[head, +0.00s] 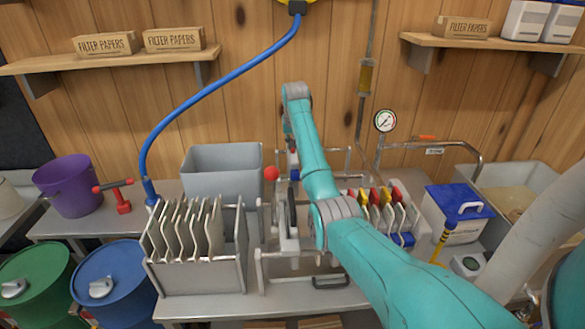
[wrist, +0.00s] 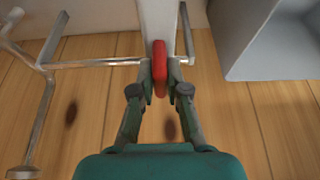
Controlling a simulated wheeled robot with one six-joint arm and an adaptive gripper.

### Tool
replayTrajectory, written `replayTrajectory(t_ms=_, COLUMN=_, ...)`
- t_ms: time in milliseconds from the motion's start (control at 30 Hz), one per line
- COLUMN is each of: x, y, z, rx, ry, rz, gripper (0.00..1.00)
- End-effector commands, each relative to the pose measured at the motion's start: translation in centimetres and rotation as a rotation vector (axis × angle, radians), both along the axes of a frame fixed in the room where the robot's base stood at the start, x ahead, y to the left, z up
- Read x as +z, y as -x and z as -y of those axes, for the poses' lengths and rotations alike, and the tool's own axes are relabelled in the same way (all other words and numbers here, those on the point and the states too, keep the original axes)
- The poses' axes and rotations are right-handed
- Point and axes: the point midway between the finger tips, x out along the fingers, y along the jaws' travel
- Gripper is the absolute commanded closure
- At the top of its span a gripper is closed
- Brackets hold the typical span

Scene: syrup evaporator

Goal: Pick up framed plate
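My gripper (wrist: 159,72) is at the end of my raised arm. In the wrist view its two fingers close in on a narrow red tab (wrist: 160,68), one on each side with hardly any gap. A pale upright edge (wrist: 160,20) runs on from the tab. In the head view my arm hides the fingertips and tab. Several pale framed plates (head: 190,228) stand upright in the rack at the left. Several more with yellow and red tops (head: 385,200) stand right of my arm. I cannot tell which plate the red tab belongs to.
A grey bin (head: 225,165) stands behind the rack, and its wall shows close by in the wrist view (wrist: 265,45). A red ball knob (head: 271,173) and metal rails (wrist: 95,64) are close to my gripper. A blue hose (head: 190,95) and a gauge (head: 385,121) are behind.

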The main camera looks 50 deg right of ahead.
Motion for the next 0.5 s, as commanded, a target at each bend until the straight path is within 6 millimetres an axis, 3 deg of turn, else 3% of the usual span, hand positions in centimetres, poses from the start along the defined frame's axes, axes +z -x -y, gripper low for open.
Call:
replayTrajectory(t_ms=333, x=0.2, y=0.0, z=0.0, rx=0.000, ry=0.002, rz=0.002, gripper=1.00)
replayTrajectory(t_ms=500, x=1.5, y=-0.1, z=0.1, rx=0.000, ry=0.003, rz=0.004, gripper=1.00)
